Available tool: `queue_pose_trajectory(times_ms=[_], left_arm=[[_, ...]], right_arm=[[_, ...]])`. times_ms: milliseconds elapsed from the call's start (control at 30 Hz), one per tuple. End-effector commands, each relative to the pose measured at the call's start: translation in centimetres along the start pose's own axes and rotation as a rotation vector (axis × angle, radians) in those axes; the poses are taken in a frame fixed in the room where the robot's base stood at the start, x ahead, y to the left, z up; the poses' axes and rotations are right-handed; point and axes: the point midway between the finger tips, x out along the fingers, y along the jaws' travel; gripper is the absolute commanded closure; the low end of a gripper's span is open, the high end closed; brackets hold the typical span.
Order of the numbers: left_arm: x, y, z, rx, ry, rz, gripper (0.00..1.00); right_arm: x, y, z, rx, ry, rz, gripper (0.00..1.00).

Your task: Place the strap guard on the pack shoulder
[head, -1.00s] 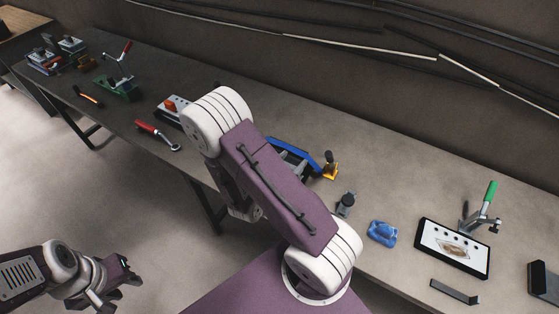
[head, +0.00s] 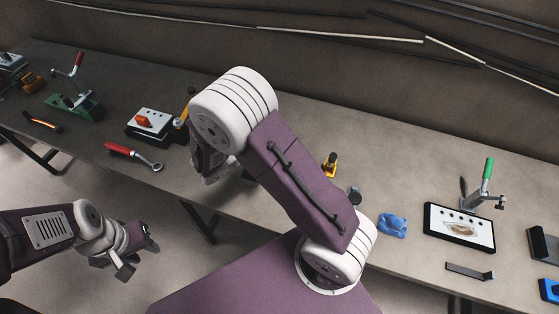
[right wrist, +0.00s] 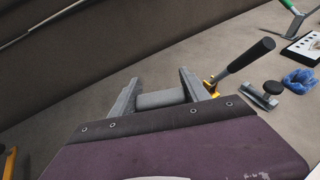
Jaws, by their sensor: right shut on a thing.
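My right gripper (right wrist: 160,80) is shut on a grey rounded piece (right wrist: 162,98), which sits crosswise between its two fingers in the right wrist view. I cannot tell for sure that this piece is the strap guard. In the head view my right arm hides this gripper and the piece. My left gripper (head: 136,258) hangs low at the left, off the table's front edge, with its fingers apart and empty. I cannot clearly pick out the pack shoulder in either view.
Bare tabletop lies toward the wall.

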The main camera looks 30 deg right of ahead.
Motion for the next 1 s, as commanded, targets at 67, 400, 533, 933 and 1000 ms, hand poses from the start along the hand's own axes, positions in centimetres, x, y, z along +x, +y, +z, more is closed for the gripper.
queue_pose_trajectory(times_ms=[67, 400, 533, 933, 1000], left_arm=[[0.0, 0.0, 0.0, 0.000, 0.000, 0.000, 0.64], [0.2, 0.0, 0.0, 0.000, 0.000, 0.000, 0.64], [0.2, 0.0, 0.0, 0.000, 0.000, 0.000, 0.64], [0.3, 0.0, 0.0, 0.000, 0.000, 0.000, 0.64], [0.3, 0.0, 0.0, 0.000, 0.000, 0.000, 0.64]], right_arm=[[-0.2, 0.1, -0.1, -0.003, -0.001, 0.006, 0.86], [1.8, 0.1, -5.3, -0.006, -0.002, 0.006, 0.86], [1.9, 0.1, -5.7, -0.003, -0.001, 0.006, 0.86], [3.4, 0.1, -9.5, -0.002, -0.002, 0.007, 0.86], [3.3, 0.1, -9.5, -0.002, -0.002, 0.007, 0.86]])
